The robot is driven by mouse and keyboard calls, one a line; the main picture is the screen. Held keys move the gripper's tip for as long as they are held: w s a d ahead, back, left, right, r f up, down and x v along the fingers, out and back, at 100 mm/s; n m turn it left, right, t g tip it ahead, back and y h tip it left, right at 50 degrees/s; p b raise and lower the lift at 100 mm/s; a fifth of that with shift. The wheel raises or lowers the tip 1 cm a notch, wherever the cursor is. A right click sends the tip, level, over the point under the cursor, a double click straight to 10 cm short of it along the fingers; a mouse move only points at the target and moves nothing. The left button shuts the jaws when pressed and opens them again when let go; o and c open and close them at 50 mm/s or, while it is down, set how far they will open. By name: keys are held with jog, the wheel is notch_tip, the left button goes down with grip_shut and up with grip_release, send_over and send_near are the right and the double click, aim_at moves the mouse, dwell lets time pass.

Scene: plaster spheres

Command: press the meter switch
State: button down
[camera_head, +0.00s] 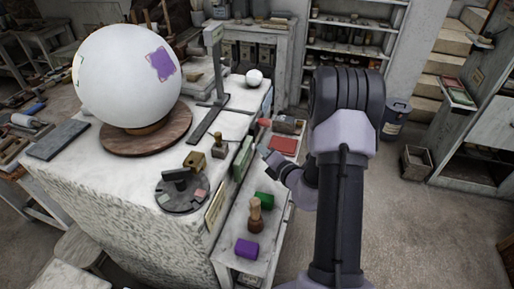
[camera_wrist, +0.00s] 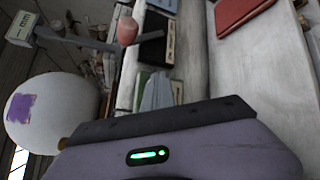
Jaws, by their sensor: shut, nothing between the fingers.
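I cannot pick out the meter switch for certain. A grey upright stand (camera_head: 216,75) with a pale boxy head rises from the plaster-white table; its head (camera_wrist: 22,28) also shows in the wrist view. A green panel (camera_head: 242,158) is on the table's right side. My gripper (camera_head: 266,153) is shut and empty, beside this side face and close to the green panel; whether it touches is unclear. Its closed fingers (camera_wrist: 158,92) also show in the wrist view. Beyond them are a dark panel with a pale label (camera_wrist: 160,40) and a pinkish rounded knob (camera_wrist: 127,31).
A large white sphere (camera_head: 128,75) with a purple patch sits on a round wooden board (camera_head: 131,142).

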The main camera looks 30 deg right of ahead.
jog(key=s+d, duration=0.4)
jog(key=shift+s, duration=0.3)
dwell(0.4)
